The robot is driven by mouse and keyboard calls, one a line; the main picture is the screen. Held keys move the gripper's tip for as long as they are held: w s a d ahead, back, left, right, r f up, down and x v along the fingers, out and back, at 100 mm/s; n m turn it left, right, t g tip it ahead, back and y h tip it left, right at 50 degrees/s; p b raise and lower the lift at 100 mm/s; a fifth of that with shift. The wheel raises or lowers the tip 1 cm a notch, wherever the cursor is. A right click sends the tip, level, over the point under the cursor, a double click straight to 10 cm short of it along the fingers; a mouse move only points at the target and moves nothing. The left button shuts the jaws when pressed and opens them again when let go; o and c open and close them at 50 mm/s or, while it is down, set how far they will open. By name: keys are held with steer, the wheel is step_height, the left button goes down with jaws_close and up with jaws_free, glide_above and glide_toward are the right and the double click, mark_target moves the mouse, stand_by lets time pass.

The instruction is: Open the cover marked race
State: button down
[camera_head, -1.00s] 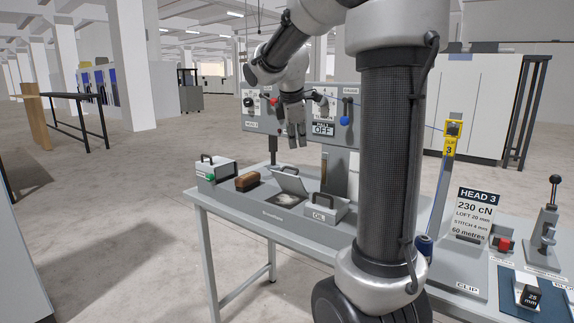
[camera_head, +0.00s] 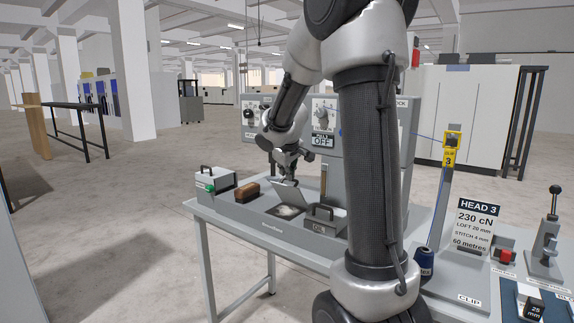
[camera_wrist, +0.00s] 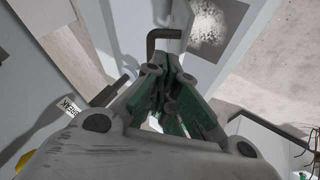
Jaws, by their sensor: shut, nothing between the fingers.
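A light grey cover (camera_head: 286,194) on the bench stands tilted up, with a dark opening holding whitish speckled stuff (camera_head: 287,211) in front of it. No race marking is readable on it from here. My gripper (camera_head: 288,172) is pointing down just above and behind this raised cover, its fingers shut and empty. In the wrist view my gripper (camera_wrist: 170,82) shows green-sided fingers beside a dark bent handle (camera_wrist: 164,36). The speckled patch (camera_wrist: 208,22) lies beyond the handle. Whether the fingers touch the handle or cover I cannot tell.
A box with a dark handle marked OIL (camera_head: 322,222) stands right of the opening. A control panel (camera_head: 325,113) rises behind. The bench front edge is clear.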

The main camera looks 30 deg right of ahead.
steer(key=shift+x, duration=1.15)
